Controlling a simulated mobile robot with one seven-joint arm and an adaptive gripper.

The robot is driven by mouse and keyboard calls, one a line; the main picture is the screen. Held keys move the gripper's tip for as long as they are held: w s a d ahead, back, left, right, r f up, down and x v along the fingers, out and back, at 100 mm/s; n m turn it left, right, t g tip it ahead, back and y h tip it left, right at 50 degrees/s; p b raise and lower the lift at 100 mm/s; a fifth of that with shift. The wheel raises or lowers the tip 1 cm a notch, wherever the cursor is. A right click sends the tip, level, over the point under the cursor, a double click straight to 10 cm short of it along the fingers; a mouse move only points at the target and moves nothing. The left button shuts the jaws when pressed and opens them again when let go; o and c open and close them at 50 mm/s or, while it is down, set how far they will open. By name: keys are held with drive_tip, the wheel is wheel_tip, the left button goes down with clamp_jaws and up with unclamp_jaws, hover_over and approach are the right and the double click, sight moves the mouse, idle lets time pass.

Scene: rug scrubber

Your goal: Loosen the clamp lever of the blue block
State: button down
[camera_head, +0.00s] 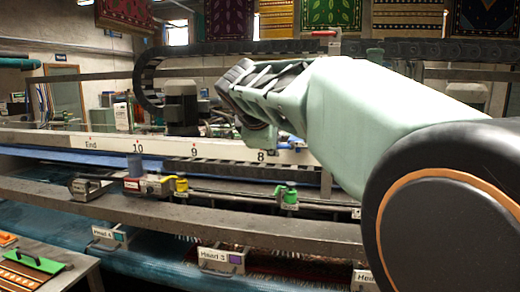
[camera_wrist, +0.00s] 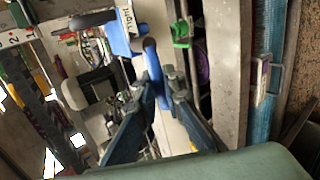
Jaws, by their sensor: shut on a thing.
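The fingers are shut on the lever, one on each side. In the head view, my gripper (camera_head: 242,92) is above the white scale rail; its fingertips are hard to make out. My arm covers most of the blue block there, and only a bit of blue shows beside my wrist.
A green clamp (camera_head: 288,196), a yellow clamp (camera_head: 181,184) and a red block (camera_head: 144,186) sit on the front rail. The white scale rail (camera_head: 110,143) runs behind, with a dark motor (camera_head: 181,104) beyond. Labelled head boxes (camera_head: 222,258) hang below in front.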

idle(0.4)
drive_tip(key=c, duration=2.3)
unclamp_jaws()
